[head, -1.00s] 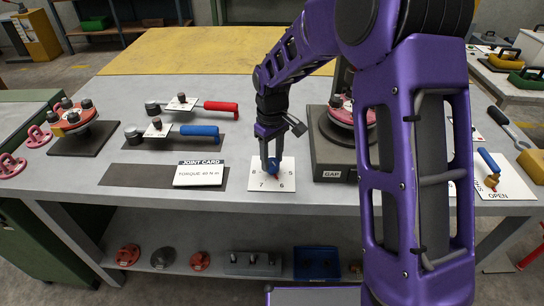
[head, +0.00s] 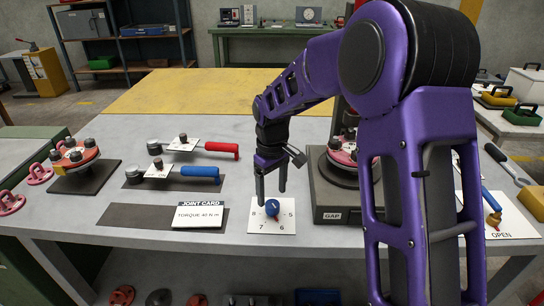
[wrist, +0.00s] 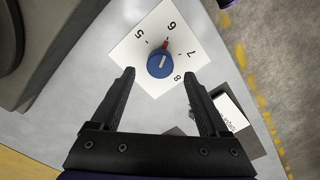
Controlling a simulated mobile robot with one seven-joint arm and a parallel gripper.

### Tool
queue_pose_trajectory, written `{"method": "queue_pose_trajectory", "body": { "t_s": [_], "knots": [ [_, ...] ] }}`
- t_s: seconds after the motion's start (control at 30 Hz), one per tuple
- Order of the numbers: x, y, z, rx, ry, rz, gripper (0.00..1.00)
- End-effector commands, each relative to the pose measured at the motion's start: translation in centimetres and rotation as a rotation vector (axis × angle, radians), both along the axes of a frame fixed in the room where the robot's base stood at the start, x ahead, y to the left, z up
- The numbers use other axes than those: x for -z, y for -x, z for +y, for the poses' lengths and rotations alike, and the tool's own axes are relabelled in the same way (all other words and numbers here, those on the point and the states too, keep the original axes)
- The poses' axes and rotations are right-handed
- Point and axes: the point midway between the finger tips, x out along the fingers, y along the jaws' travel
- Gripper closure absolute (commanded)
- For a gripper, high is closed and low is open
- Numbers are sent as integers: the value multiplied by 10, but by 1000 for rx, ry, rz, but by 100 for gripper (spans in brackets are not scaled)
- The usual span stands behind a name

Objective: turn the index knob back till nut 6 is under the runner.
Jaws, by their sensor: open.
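The index knob (head: 272,207) is blue with a red pointer and sits on a white plate marked 5 to 8 (head: 259,225). In the wrist view the knob (wrist: 159,64) has its red pointer (wrist: 166,44) aimed at the 6. My gripper (head: 271,198) is open and empty, pointing down, with its fingers above the knob and apart from it. The red flange (head: 343,152) with dark nuts stands on the grey GAP box (head: 333,215) right of the knob. My arm partly covers it, and I cannot make out the runner or which nut is under it.
A joint card (head: 199,216) lies left of the plate. Another red flange (head: 75,154) stands on a dark mat at the left. An OPEN plate with a blue-handled lever (head: 491,200) is at the right.

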Motion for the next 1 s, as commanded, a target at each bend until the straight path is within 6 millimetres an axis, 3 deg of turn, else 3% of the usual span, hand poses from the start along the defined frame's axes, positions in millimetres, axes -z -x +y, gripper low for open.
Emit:
{"method": "queue_pose_trajectory", "body": {
  "t_s": [0.03, 0.3, 0.5, 0.7, 1.0],
  "knots": [
    [-15, -1, 0, 0, -1, -6, 22],
    [-83, -1, 0, 1, -2, -5, 22],
    [-121, 0, 0, -1, 0, -3, 22],
    [-139, 0, 0, -1, 0, -1, 22],
    [-142, 0, 0, 0, 0, 0, 22]
  ]
}}
